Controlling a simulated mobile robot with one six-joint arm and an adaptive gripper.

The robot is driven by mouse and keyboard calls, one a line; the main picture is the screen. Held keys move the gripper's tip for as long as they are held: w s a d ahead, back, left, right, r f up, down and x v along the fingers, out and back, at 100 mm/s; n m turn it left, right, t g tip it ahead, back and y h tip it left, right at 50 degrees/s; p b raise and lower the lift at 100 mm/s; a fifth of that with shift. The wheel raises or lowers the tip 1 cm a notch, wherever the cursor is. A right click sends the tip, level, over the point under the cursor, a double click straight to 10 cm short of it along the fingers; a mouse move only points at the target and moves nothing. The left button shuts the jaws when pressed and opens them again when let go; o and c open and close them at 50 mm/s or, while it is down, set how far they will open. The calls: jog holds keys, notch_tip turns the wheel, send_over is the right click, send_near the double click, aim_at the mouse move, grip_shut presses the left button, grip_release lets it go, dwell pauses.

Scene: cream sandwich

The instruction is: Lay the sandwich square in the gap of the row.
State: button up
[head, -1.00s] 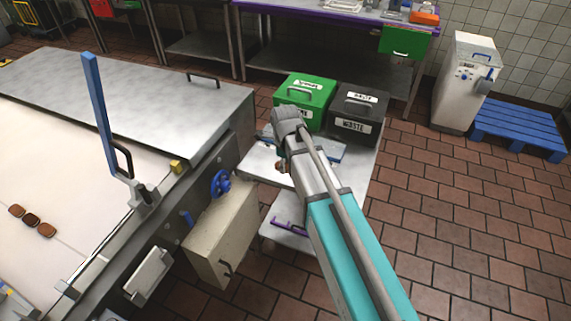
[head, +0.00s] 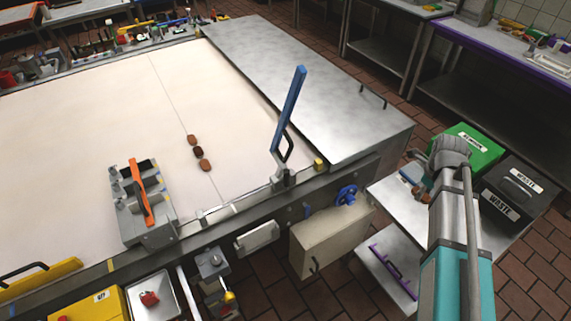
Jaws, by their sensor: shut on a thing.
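My gripper (head: 417,186) is at the right, over the steel side shelf and far from the row. My grey wrist largely hides it. It is shut on a small brown piece, which I take for the sandwich square; little of it shows.
A blue upright lever (head: 289,108) stands at the belt's near edge, between my gripper and the row. A grey device with an orange handle (head: 139,193) stands on the belt. Green (head: 470,146) and black (head: 513,195) bins stand behind my arm. The belt around the row is clear.

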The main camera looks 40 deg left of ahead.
jog(key=shift+r+p, duration=1.1)
jog(key=shift+r, duration=0.5)
